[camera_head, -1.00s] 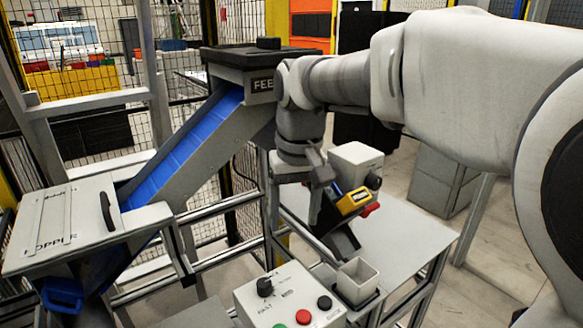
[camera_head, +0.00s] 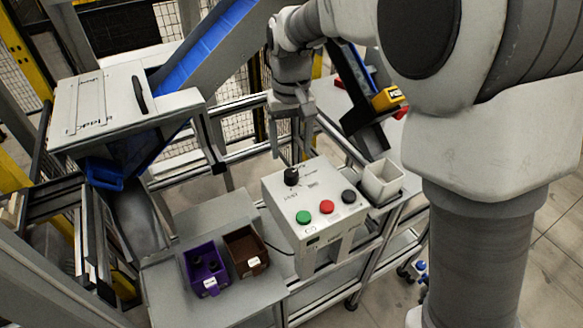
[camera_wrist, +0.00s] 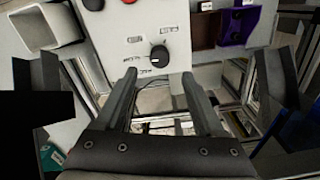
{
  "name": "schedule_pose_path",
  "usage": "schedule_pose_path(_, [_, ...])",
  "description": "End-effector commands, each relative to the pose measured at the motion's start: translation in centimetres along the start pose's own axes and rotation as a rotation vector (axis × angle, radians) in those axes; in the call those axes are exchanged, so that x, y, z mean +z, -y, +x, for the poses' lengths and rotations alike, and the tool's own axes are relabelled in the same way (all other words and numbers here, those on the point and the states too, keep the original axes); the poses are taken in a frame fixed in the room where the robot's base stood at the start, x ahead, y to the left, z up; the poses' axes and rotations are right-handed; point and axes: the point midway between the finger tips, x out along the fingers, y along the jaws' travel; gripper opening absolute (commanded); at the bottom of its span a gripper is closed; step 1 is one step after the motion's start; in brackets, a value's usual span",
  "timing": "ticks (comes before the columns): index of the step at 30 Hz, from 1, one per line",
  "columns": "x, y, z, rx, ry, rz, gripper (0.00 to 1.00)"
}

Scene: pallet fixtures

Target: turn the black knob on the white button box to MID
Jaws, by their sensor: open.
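The white button box (camera_head: 318,215) stands in the middle of the head view, its sloped panel facing up. The black knob (camera_head: 291,176) is near the panel's top left corner; it also shows in the wrist view (camera_wrist: 159,53). In the wrist view a white mark on the knob points left and slightly down; the small printed labels around it are too blurred to read surely. My gripper (camera_head: 290,152) is open and empty, its fingers pointing down just above the knob's edge of the box. In the wrist view the fingertips (camera_wrist: 158,75) lie either side of the knob, short of it and not visibly touching it.
Green (camera_head: 303,217), red (camera_head: 327,207) and black (camera_head: 348,196) buttons sit on the same panel. An empty white cup (camera_head: 382,182) stands right of the box. Purple (camera_head: 206,268) and brown (camera_head: 246,250) bins sit on the lower shelf. The hopper (camera_head: 115,110) is left.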

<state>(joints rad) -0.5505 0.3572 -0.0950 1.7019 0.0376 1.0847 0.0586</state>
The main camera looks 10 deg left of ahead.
Motion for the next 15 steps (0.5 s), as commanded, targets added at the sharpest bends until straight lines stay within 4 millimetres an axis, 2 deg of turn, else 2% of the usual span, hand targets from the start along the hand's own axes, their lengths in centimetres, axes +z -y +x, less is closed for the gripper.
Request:
schedule_pose_path(1, [0.1,0.0,1.3,0.0,0.004,0.0,0.71])
schedule_pose_path(6, [0.1,0.0,4.5,0.0,0.003,0.001,0.71])
schedule_pose_path(10, [0.1,0.0,6.0,0.0,0.002,0.001,0.71])
schedule_pose_path(15, [0.0,0.0,7.0,0.0,0.001,0.001,0.71])
